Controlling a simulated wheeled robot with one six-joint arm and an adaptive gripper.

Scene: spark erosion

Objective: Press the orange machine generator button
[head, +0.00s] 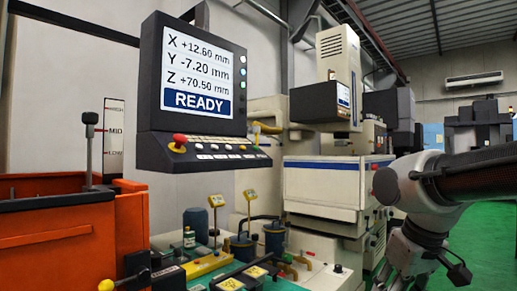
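No label naming a generator button is readable. My gripper (420,280) is at the lower right, well away from the console, partly cut off by the lower edge; its opening is unclear.
Below the console is a cluttered bench with a dark blue canister (195,224), a small bottle (189,238), yellow-tagged stands (216,201) and hoses. A white machine (320,185) stands behind, left of my arm. Green floor (485,240) is open at the right.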

